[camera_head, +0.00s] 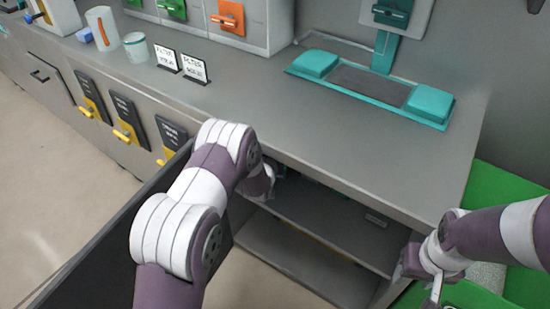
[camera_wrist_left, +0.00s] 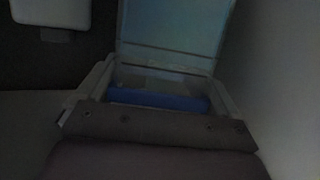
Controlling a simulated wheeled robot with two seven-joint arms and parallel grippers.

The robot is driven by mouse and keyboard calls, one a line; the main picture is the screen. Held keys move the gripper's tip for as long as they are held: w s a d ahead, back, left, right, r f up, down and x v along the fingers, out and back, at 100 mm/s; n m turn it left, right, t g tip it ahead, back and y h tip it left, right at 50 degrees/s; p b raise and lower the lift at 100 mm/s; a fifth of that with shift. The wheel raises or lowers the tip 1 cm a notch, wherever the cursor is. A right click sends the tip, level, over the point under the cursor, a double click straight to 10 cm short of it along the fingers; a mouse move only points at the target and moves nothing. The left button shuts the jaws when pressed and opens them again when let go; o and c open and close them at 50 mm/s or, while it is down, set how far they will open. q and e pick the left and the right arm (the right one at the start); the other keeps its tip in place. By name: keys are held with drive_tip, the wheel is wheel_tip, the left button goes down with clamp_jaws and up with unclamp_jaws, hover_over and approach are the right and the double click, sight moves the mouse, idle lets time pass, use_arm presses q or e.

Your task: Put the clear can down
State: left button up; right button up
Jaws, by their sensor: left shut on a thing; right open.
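My left arm reaches into the open cabinet (camera_head: 330,215) under the counter. Its gripper is hidden there in the head view. In the dark left wrist view my left gripper (camera_wrist_left: 155,88) is shut on a pale, see-through thing, which looks like the clear can (camera_wrist_left: 172,30). A blue part (camera_wrist_left: 158,99) shows low between the fingers. I cannot tell whether the can touches a shelf. My right gripper (camera_head: 422,285) is open at the lower right of the head view, near the cabinet's right edge.
The open dark cabinet door (camera_head: 110,245) stands left of my left arm. A shelf (camera_head: 325,223) divides the cabinet. In the left wrist view a pale block (camera_wrist_left: 50,12) is at the upper left and a light wall (camera_wrist_left: 285,80) at the right.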

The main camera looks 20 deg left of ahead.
use_arm(q)
wheel_tip(320, 180, down, 3)
drive_tip(key=shift+f+b, duration=0.1)
drive_tip(key=shift+b, duration=0.5)
drive_tip(key=shift+w+f, duration=0.2)
drive_tip(key=shift+w, duration=0.1)
drive_tip(key=shift+d+r, duration=0.1)
drive_tip(key=shift+r, duration=0.05)
drive_tip(key=shift+s, duration=0.1)
drive_tip(key=o, duration=1.7)
drive_tip(key=shift+f, duration=0.25)
drive_tip(key=shift+r, duration=0.25)
drive_tip(key=s+r+g+p, duration=0.1)
drive_tip(key=s+r+g, duration=0.3)
drive_tip(key=s, duration=0.8)
drive_tip(key=s+r+g+p, duration=0.1)
drive_tip(key=s+r+g, duration=0.3)
drive_tip(key=s, duration=0.7)
drive_tip(key=s+r+g+p, duration=0.1)
drive_tip(key=s+r+g, duration=0.4)
drive_tip(key=s, duration=0.7)
drive_tip(key=shift+s+d+r+m+h, duration=0.3)
drive_tip(key=shift+s+r+m+h, duration=0.05)
drive_tip(key=shift+r+m+h, duration=0.05)
